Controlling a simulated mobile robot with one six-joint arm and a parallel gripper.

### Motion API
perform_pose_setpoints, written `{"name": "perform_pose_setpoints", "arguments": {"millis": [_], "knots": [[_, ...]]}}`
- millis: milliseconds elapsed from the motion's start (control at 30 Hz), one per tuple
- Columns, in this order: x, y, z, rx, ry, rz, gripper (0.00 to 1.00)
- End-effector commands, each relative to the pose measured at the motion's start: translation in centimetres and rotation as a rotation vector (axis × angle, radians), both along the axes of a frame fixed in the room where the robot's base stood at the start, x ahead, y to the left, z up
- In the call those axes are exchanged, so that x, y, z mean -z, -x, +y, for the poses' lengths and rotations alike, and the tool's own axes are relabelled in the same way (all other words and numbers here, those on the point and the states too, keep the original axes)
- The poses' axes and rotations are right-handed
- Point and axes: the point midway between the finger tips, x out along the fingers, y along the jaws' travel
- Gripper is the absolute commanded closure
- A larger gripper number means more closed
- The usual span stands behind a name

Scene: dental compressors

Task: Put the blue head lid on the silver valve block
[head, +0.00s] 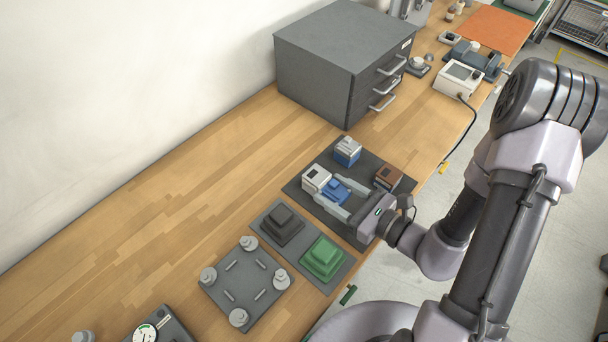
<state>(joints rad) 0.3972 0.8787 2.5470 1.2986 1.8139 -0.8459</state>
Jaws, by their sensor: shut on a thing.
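The blue head lid (337,191) is a small stepped blue piece. It sits between the two fingers of my gripper (334,192), which is shut on it over the dark mat. The silver valve block (315,177) is a light grey block at the left edge of the mat, just left of the lid. The lid looks very close to the block; I cannot tell whether they touch. The fingers hide part of the lid's sides.
On the same dark mat (364,160) stand a blue block with a pale top (347,151) and a brown block (390,175). A grey tray holds a dark lid (283,223) and a green lid (323,257). A plate with round posts (245,285) lies nearer. A drawer cabinet (320,75) stands behind.

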Motion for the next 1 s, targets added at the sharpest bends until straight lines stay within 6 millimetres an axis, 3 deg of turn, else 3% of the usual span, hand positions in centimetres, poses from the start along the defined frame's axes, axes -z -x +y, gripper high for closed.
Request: {"name": "perform_pose_setpoints", "arguments": {"millis": [33,300,400,467,667,967,1000], "knots": [[1.8,-0.9,0.4,-0.006,0.006,-0.009,0.94],[1.0,-7.6,3.5,-0.004,-0.001,-0.002,0.94],[1.1,-9.1,4.0,-0.001,-0.001,0.0,0.94],[1.3,-9.5,4.2,-0.001,-0.001,0.002,0.94],[4.9,-9.6,4.2,0.0,-0.001,0.004,0.94],[4.9,-9.6,4.2,0.0,0.0,0.002,0.94],[5.0,-9.5,4.2,0.0,0.0,0.002,0.46]]}}
